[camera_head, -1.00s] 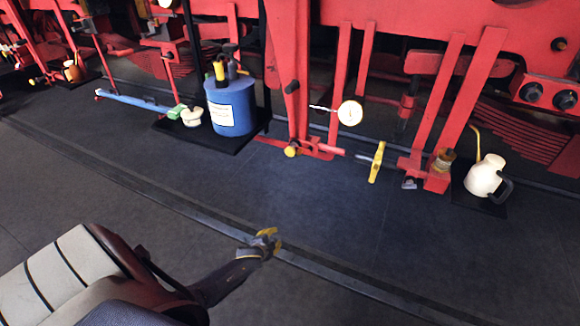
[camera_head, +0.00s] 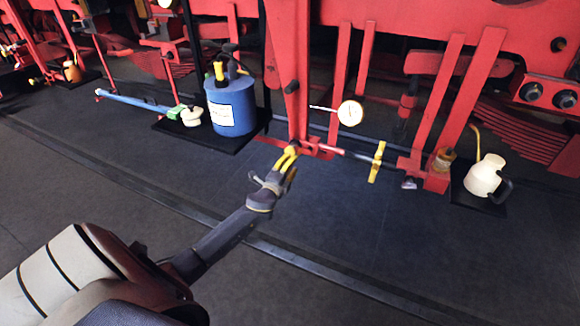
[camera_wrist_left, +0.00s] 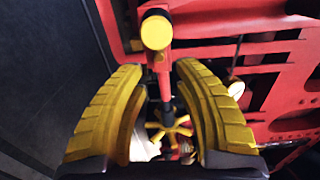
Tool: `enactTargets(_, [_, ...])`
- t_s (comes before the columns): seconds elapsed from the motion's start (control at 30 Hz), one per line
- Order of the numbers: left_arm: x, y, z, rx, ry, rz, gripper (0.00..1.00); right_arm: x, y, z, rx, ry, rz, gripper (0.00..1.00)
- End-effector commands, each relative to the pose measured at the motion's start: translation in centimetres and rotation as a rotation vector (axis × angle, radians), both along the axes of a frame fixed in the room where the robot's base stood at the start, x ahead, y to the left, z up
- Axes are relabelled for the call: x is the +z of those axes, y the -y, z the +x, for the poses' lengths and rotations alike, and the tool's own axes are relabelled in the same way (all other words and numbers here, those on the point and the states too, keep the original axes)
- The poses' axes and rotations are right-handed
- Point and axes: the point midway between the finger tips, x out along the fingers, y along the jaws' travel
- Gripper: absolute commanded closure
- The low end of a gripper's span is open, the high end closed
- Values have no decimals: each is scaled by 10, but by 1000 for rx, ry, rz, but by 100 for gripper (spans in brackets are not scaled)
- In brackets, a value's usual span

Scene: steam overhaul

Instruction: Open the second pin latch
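A yellow round knob (camera_wrist_left: 156,32) on a red rod (camera_wrist_left: 163,78) shows between and beyond my fingertips in the left wrist view. In the head view the red rod (camera_head: 325,149) lies at the foot of the red upright, and my gripper covers the knob. I cannot tell which part is the second pin latch. My left gripper (camera_head: 288,160) is close to the knob end with yellow fingers spread. It is open and empty in the left wrist view (camera_wrist_left: 160,100); no contact with the knob is visible. My right gripper is not in view.
A yellow handwheel (camera_head: 377,162) stands right of the rod and also shows in the left wrist view (camera_wrist_left: 170,130). A round white dial (camera_head: 350,113) is above it. A blue drum (camera_head: 231,106) stands left, a cream jug (camera_head: 485,177) right. The dark floor in front is clear.

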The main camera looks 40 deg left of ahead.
Motion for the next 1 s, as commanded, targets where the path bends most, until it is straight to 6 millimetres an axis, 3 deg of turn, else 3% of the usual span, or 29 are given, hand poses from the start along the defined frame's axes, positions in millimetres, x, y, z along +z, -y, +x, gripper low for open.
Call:
enactTargets(0.53, [0,-8,47,1,-1,-2,69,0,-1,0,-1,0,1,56])
enactTargets(1.0, [-1,-11,60,0,-2,-2,69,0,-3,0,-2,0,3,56])
